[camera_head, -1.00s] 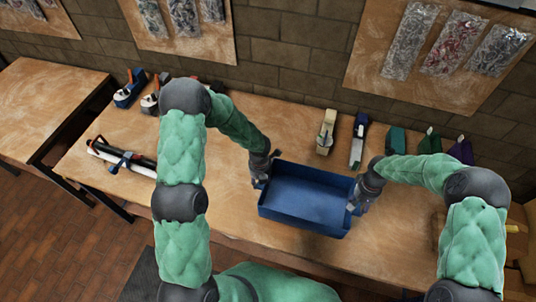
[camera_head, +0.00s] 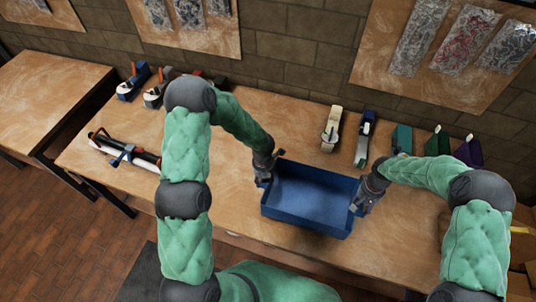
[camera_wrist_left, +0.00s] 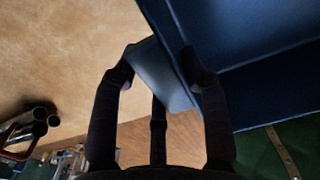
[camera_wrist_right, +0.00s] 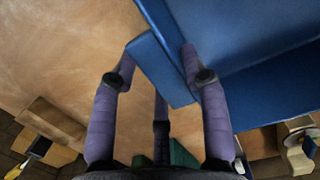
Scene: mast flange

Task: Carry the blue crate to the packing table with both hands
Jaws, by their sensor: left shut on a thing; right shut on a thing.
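The blue crate (camera_head: 305,222) is open-topped and looks empty. It sits at the middle of the long wooden bench (camera_head: 230,215); I cannot tell whether it touches the bench top. My left gripper (camera_head: 264,175) is shut on a tab at its left side, and the tab shows between the fingers in the left wrist view (camera_wrist_left: 160,75). My right gripper (camera_head: 360,199) is shut on the tab at its right side, also seen in the right wrist view (camera_wrist_right: 160,70). I cannot tell which table is the packing table.
A second wooden table (camera_head: 50,85) stands at the left, past a gap. A clamp-like tool (camera_head: 124,152) lies on the bench's left part. Hand planes (camera_head: 132,82), a cream-topped tool (camera_head: 332,130), a blue tool (camera_head: 364,138) and coloured pieces (camera_head: 437,142) line the back by the wall.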

